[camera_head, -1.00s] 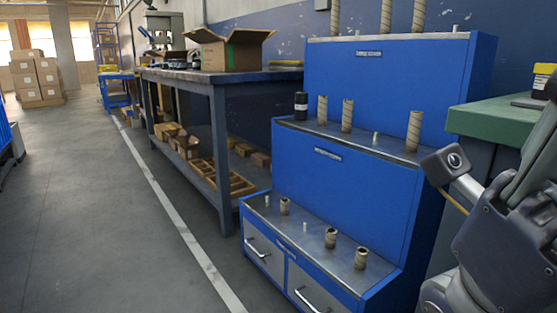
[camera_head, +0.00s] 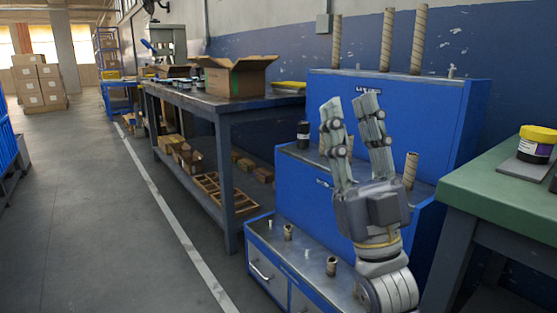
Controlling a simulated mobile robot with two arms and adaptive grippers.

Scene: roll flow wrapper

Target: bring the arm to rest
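My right gripper (camera_head: 352,112) stands upright in front of the blue stepped rack (camera_head: 300,183), its two fingers pointing up. The fingers are spread apart with nothing between them. My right arm comes up from the bottom edge, right of the middle. The gripper hides part of the rack's middle shelf and at least part of the cardboard tubes there. My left gripper does not show.
Tall tubes (camera_head: 388,40) stand on the rack's top. A short tube (camera_head: 411,170) and a black bottle (camera_head: 303,134) stand on its middle step. A green table (camera_head: 500,185) is close at right. A workbench (camera_head: 185,93) carries an open box (camera_head: 235,76).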

